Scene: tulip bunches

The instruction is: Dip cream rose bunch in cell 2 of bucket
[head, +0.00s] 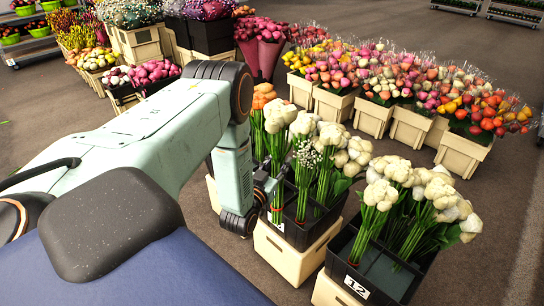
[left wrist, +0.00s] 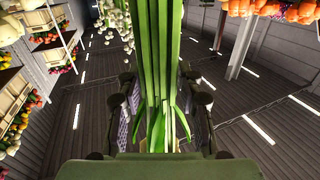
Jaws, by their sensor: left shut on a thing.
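My left gripper (head: 267,192) is at the left side of the nearer middle black bucket (head: 302,232). It is shut on a bunch's green stems, which show upright between its fingers in the left wrist view (left wrist: 165,60). The bunch above it in the head view appears to be the one with cream rose heads (head: 280,112). Its stems run down by the bucket's left part; I cannot tell whether their ends are inside. Another black bucket (head: 372,272), labelled 12, stands at the front right with white-cream bunches (head: 425,190) in it. My right gripper is not in view.
More cream bunches (head: 335,150) stand close to the right of my left gripper. Orange flowers (head: 262,95) are just behind. Cream crates (head: 408,128) with mixed tulips stand at the back right. Bare floor lies at the far right.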

